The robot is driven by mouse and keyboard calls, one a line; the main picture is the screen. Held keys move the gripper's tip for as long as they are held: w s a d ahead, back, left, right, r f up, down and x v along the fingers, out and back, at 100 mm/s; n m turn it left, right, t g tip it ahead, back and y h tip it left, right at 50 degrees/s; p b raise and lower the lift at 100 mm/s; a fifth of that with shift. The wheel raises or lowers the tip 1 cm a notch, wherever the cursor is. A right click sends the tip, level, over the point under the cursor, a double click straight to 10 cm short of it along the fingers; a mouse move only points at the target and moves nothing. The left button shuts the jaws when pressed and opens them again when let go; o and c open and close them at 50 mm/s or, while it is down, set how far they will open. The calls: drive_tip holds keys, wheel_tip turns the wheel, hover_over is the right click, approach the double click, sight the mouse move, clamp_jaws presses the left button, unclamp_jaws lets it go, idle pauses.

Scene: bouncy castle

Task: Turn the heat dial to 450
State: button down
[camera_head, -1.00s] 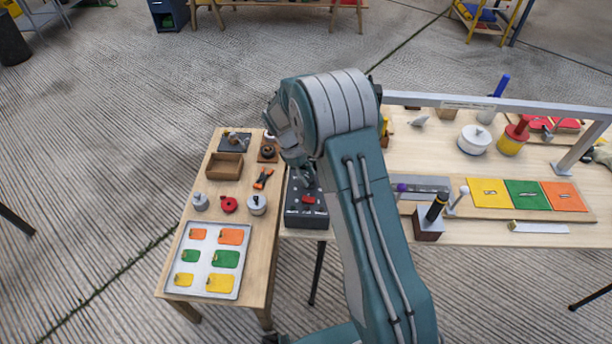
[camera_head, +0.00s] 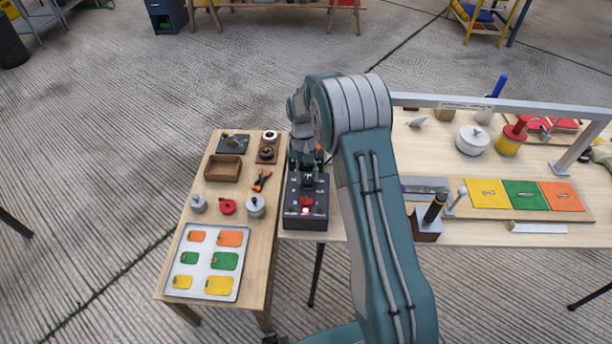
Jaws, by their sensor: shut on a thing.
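The heat dial (camera_head: 308,181) is a dark knob on the upper part of a dark control box (camera_head: 292,221), with small pale marks around it. The marks are too small to read, so I cannot tell which number the dial points at. My gripper (camera_head: 307,174) points down over the box and is shut on the dial. The wrist hides the back of the box and part of the knob.
A tray of coloured cards (camera_head: 210,288), a wooden box (camera_head: 210,169), orange-handled pliers (camera_head: 261,181) and small lidded pots stand on the left table. A black-handled tool in a block (camera_head: 427,232) stands right of my arm. A grey rail (camera_head: 440,100) spans the right table.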

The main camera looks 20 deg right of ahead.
drive_tip(key=m+y, duration=0.1)
drive_tip(key=m, duration=0.1)
drive_tip(key=m+y, duration=0.1)
drive_tip(key=m, duration=0.2)
drive_tip(key=shift+s+d+f+m+t, duration=0.1)
drive_tip(key=shift+d+m+t, duration=0.1)
drive_tip(key=shift+m+t, duration=0.1)
drive_tip(key=m+t, duration=0.1)
drive_tip(key=m, duration=0.2)
drive_tip(key=m+y, duration=0.1)
drive_tip(key=m, duration=0.1)
drive_tip(key=shift+s+m+t+y, duration=0.15)
drive_tip(key=shift+m+t+y, duration=0.15)
drive_tip(key=shift+m+t, duration=0.1)
drive_tip(key=shift+c, duration=1.4)
unclamp_jaws()
